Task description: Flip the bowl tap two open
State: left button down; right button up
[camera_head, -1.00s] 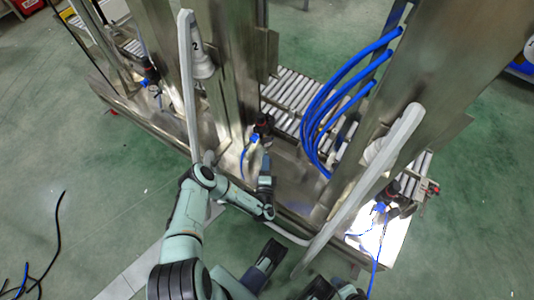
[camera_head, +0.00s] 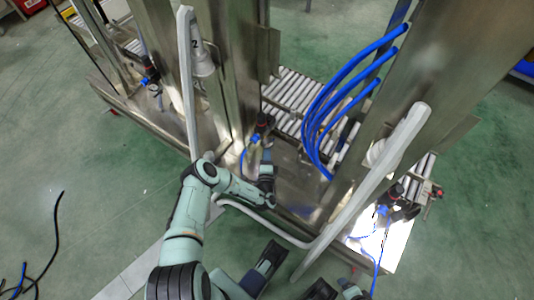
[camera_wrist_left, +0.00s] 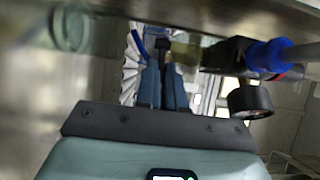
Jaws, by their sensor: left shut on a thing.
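The bowl marked 2 (camera_head: 203,62) hangs on the left steel column. Below it, at the column's foot, is a dark valve with a blue fitting (camera_head: 255,139). The blue fitting also shows in the left wrist view (camera_wrist_left: 268,55), with a black round part beside it. My left gripper (camera_head: 265,158) reaches up to this valve from the front. In the left wrist view its blue-grey fingers (camera_wrist_left: 164,70) are close together on a small dark piece, seemingly the tap handle (camera_wrist_left: 163,45). The fingertips and handle are partly hidden.
Steel columns and a grey sloping rail (camera_head: 375,175) stand close around my left arm. Blue hoses (camera_head: 330,105) curve down at the right, in front of a roller conveyor (camera_head: 290,88). The green floor at the left is mostly clear, with a black cable (camera_head: 55,235).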

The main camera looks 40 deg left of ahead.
pick_arm(q)
jog(key=shift+w+d+n+g+y+b, duration=0.15)
jog(key=shift+w+n+g+y, duration=0.15)
jog(key=shift+n+g+y, duration=0.45)
jog(key=shift+w+d+n+g+y+b, duration=0.15)
jog(key=shift+w+n+g+y, duration=0.1)
jog(key=shift+n+g+y, duration=0.5)
pick_arm(e)
jog(key=shift+w+d+f, duration=0.25)
jog(key=shift+w+f, duration=0.05)
jog(key=shift+w, duration=0.25)
pick_arm(q)
jog(key=shift+a, duration=0.1)
jog(key=c, duration=1.5)
grip_release()
jog(key=p+v, duration=0.3)
jog(key=v, duration=1)
jog(key=shift+d, duration=0.25)
pick_arm(e)
jog(key=s+a+r+g, duration=0.1)
jog(key=s+a+r, duration=0.1)
jog(key=s+r, duration=0.1)
jog(key=shift+s+a, duration=0.2)
jog(key=shift+s, duration=0.65)
jog(key=shift+r, duration=0.1)
